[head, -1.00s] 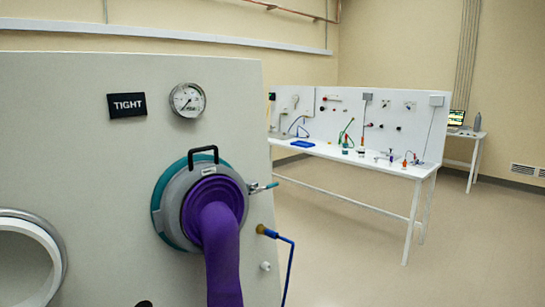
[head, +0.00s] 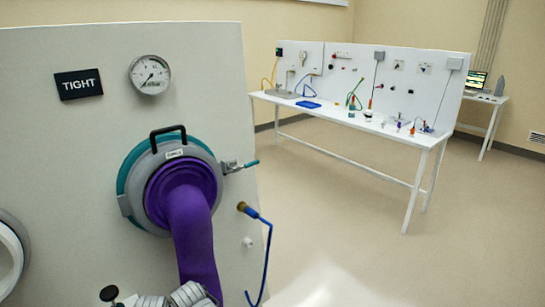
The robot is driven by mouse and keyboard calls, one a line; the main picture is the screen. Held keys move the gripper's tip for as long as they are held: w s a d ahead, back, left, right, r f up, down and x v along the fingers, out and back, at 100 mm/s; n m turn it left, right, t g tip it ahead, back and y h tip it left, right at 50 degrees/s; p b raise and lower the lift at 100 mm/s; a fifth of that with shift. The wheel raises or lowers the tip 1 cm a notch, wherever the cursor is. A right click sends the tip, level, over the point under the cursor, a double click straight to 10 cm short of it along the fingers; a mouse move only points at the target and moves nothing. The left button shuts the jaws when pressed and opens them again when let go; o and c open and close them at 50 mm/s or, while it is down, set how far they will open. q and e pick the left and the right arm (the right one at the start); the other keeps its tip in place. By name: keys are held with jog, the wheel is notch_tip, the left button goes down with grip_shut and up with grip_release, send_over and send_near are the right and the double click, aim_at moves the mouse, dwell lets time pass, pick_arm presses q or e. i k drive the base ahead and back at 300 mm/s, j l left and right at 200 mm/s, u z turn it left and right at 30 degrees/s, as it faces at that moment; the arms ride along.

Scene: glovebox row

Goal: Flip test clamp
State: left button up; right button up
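A grey panel carries a round port with a teal and grey ring (head: 128,182), a black handle on top and a purple glove sleeve (head: 190,235) hanging out. I cannot tell for sure which part is the test clamp. A black knob (head: 109,293) and ribbed silver parts (head: 188,294) show at the bottom edge, cut off.
A pressure gauge (head: 150,74) and a TIGHT sign (head: 79,84) are on the panel. A blue hose (head: 267,255) hangs from a brass fitting (head: 243,207). A white bench (head: 400,160) with small fittings stands behind right. The floor between is open.

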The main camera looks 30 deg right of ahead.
aim_at(250, 165)
jog(key=i+l, duration=0.1)
jog(key=l, duration=0.95)
jog(key=i+l, duration=0.15)
jog(key=l, duration=0.35)
jog(key=i+l, duration=0.1)
jog(key=l, duration=0.45)
jog(key=i+l, duration=0.1)
jog(key=l, duration=0.4)
